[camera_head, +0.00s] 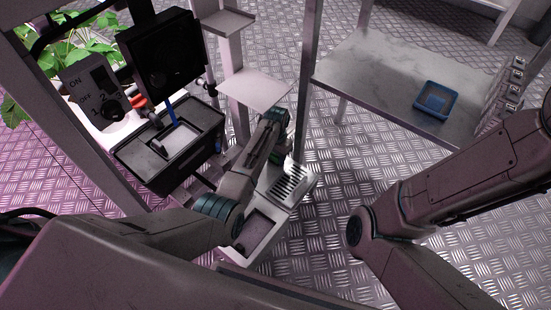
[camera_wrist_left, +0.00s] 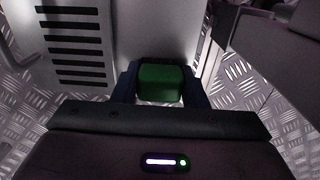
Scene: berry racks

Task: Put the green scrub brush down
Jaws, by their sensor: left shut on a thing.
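The green scrub brush (camera_wrist_left: 160,83) is between the fingers of my left gripper (camera_wrist_left: 160,88) in the left wrist view. Only its green block shows; the rest of it is hidden. In the head view my left gripper (camera_head: 276,150) reaches down over the far end of a pale slotted tray (camera_head: 259,228), and a small bit of green shows at its tip. The tray's slots (camera_wrist_left: 75,42) lie to the left of the brush in the left wrist view. I cannot tell whether the brush touches the tray. My right gripper is out of view.
A metal table (camera_head: 375,75) with a blue bin (camera_head: 435,100) stands at the back right. A black toolbox (camera_head: 168,150) and a control panel (camera_head: 95,92) are at the left. A small pale shelf (camera_head: 254,88) on a post is just beyond my left gripper.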

